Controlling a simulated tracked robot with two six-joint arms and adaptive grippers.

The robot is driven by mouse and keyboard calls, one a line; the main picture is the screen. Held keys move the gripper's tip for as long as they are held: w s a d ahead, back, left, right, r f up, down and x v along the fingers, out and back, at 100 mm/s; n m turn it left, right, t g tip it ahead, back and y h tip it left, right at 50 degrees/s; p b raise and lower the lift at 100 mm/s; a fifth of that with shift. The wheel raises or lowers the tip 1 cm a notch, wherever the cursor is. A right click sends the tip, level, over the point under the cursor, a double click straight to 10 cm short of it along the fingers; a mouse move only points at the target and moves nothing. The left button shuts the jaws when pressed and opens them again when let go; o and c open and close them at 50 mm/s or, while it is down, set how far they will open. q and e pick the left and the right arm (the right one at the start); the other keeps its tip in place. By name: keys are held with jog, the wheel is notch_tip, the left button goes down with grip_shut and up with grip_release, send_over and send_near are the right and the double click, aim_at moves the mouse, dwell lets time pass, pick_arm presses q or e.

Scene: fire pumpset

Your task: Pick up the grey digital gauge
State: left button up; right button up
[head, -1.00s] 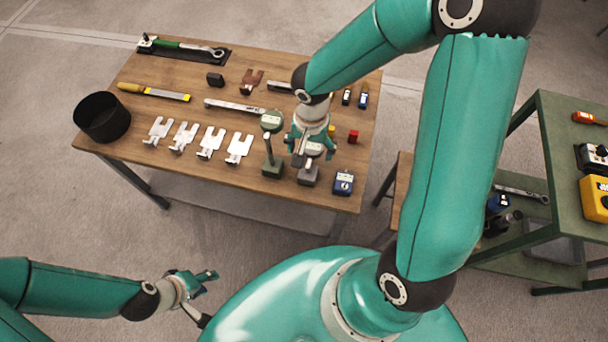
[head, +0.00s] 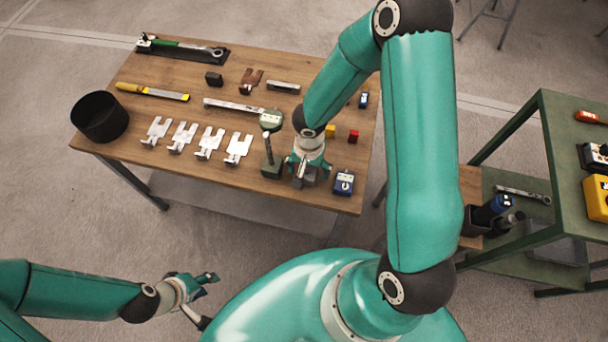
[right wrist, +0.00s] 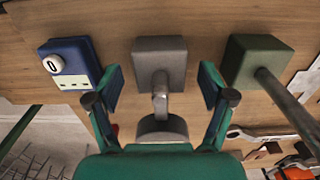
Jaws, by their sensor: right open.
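The grey digital gauge (right wrist: 160,60) stands at the front of the wooden table, with a square grey base and a thin stem. In the right wrist view its stem and round head lie between the two fingers of my right gripper (right wrist: 160,86). The fingers are open, with a gap on each side of the stem. In the head view my right gripper (head: 307,170) is over the gauge and hides most of it. My left gripper (head: 205,284) hangs away from the table at lower left; its opening is unclear.
A green gauge stand (right wrist: 254,62) is close on one side of the grey gauge, and a blue meter (right wrist: 70,64) on the other. Several silver brackets (head: 210,143) lie left of them. Red (head: 353,136) and yellow blocks lie behind.

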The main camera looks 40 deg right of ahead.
grip_shut()
dwell(0.4)
jog(key=shift+r, duration=0.2)
